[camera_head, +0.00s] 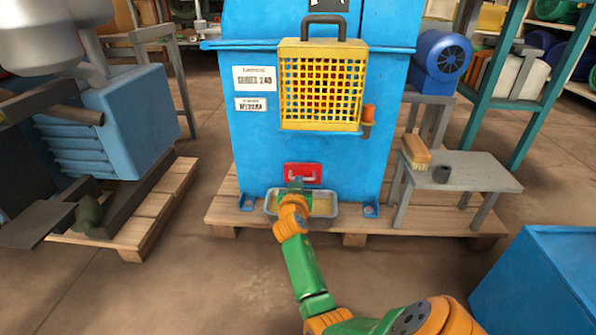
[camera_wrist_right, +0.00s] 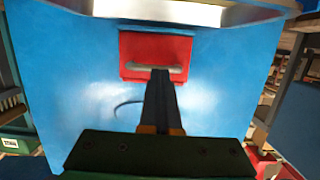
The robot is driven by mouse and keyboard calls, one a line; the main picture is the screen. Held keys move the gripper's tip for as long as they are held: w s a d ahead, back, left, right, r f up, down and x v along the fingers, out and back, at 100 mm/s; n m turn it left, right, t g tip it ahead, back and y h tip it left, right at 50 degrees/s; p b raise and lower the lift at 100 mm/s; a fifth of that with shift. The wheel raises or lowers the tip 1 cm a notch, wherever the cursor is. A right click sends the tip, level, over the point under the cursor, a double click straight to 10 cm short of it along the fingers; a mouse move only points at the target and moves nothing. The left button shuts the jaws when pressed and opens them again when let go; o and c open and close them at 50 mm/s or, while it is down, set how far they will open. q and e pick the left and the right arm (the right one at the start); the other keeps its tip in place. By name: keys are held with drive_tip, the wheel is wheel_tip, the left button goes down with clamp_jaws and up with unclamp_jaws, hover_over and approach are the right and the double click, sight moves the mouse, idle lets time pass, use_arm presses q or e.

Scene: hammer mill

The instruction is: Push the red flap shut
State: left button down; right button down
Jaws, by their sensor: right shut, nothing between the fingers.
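The red flap (camera_head: 303,170) is low on the front of the blue mill (camera_head: 255,140), with a pale bar handle across it. In the right wrist view the red flap (camera_wrist_right: 155,48) is above the fingers. My right gripper (camera_head: 296,184) is in front of the flap's lower part. Its dark fingers (camera_wrist_right: 161,74) are together and empty, and their tips overlap the handle in the picture. I cannot tell whether they touch it, or how far the flap stands from the mill. My left gripper is not in view.
A grey tray (camera_head: 272,207) sits below the flap on the wooden pallet (camera_head: 354,239). A yellow grid guard (camera_head: 321,85) is above. A small grey table (camera_head: 472,172) stands at right, and a blue box (camera_head: 535,280) at front right. The floor at front left is clear.

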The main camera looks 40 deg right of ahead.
drive_tip(key=shift+d, duration=0.25)
